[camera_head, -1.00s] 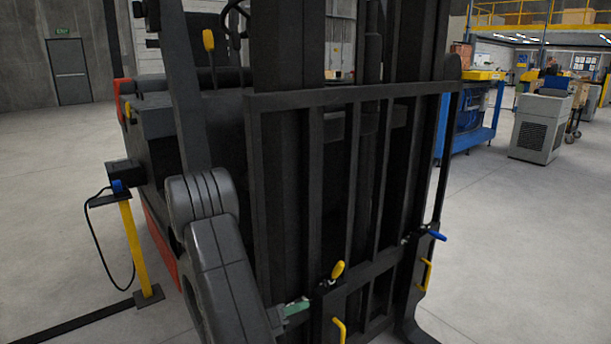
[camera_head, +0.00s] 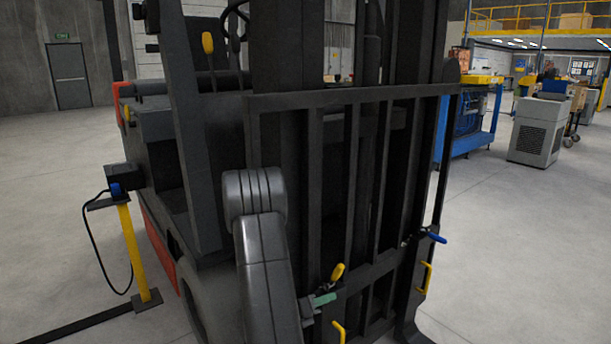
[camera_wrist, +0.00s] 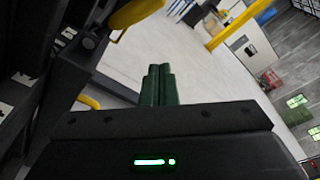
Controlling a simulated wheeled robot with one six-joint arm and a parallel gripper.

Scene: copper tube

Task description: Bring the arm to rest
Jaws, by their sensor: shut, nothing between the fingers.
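My gripper (camera_wrist: 158,78) shows in the wrist view as two green fingers side by side, shut with nothing between them. In the head view the green fingers (camera_head: 322,300) show just past the end of my grey arm (camera_head: 265,275), in front of the lower part of the forklift's black carriage frame (camera_head: 350,97). They are close to the yellow knob (camera_head: 337,272) there. I cannot tell whether they touch anything. No copper tube shows clearly in either view.
A forklift stands right in front of me, with yellow handles (camera_head: 427,278) and a blue-tipped lever (camera_head: 437,237) on its carriage. A yellow post (camera_head: 133,250) with a cable stands at left. Open floor (camera_head: 510,240) lies to the right.

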